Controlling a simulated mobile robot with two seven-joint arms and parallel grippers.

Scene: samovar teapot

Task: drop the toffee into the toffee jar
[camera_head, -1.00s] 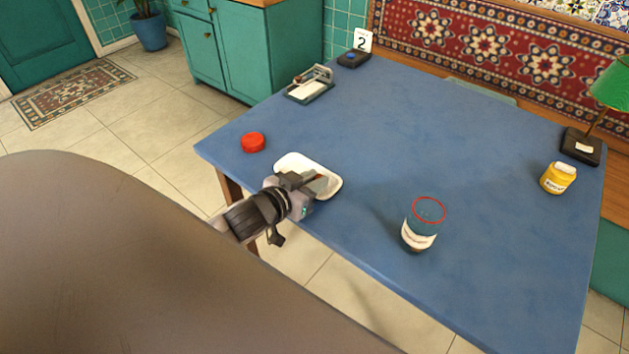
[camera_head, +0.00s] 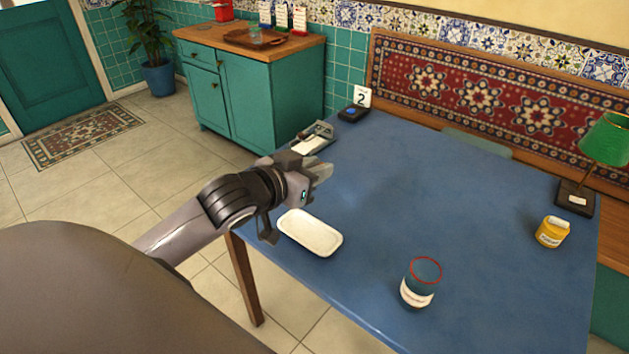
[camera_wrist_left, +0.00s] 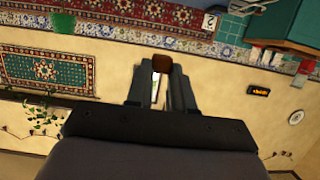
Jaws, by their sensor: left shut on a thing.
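The toffee jar (camera_head: 418,284) is a clear glass jar with a red rim and a white label. It stands upright and open on the blue table, to the right of my left gripper. My left gripper (camera_head: 320,170) is raised above the far side of the white dish. In the left wrist view, a small brown toffee (camera_wrist_left: 162,62) sits between the tips of my left gripper (camera_wrist_left: 162,75), which is shut on it. The toffee is hard to make out in the head view. My right gripper is not in view.
The white dish (camera_head: 310,233) lies empty near the table's left edge. A yellow jar (camera_head: 552,232) and a green lamp (camera_head: 606,140) stand at the right. A slicer-like device (camera_head: 315,140) and a number 2 sign (camera_head: 361,97) stand at the back left. The table's middle is clear.

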